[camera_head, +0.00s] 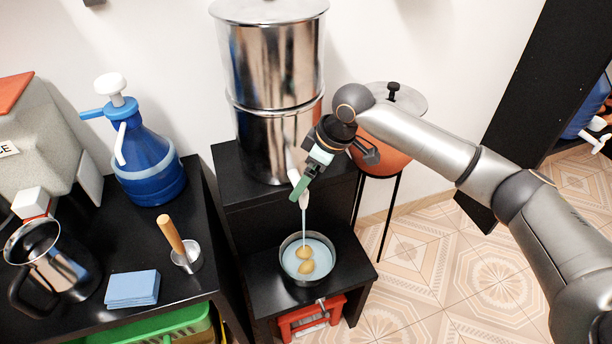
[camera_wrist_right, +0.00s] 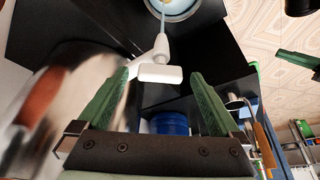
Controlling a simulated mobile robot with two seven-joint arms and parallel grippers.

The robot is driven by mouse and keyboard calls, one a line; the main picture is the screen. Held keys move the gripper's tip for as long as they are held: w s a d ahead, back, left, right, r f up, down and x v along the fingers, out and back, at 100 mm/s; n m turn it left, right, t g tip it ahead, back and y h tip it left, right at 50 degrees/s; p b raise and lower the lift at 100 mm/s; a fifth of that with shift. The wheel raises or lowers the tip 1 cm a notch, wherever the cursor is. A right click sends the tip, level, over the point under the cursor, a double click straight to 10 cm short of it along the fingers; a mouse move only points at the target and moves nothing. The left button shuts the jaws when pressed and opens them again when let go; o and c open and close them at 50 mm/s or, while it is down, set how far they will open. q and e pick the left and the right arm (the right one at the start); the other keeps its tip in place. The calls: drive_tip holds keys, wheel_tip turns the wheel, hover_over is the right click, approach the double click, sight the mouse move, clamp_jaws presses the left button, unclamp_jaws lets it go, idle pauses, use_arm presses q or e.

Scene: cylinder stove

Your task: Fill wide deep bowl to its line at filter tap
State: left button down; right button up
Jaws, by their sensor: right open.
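The steel filter (camera_head: 274,105) stands on a black stand and has a white tap (camera_head: 304,200). A thin stream of water runs from the tap into the wide bowl (camera_head: 307,284) below it. The bowl holds pale bluish water and two rounded yellow-brown things (camera_head: 305,252). I cannot make out the fill line. My right gripper (camera_head: 297,192) is at the tap with its green fingers apart. In the right wrist view, the white tap handle (camera_wrist_right: 160,73) lies between the open fingertips (camera_wrist_right: 159,76). My left gripper is not in view.
The bowl stands on a low black step (camera_head: 345,262). A left table carries a blue pump bottle (camera_head: 150,180), a steel jug (camera_head: 65,262), blue cloths (camera_head: 132,288) and a wooden-handled tool (camera_head: 172,236). An orange pot (camera_head: 385,150) stands behind my right arm.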

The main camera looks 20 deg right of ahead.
drive_tip(key=shift+c, duration=0.2)
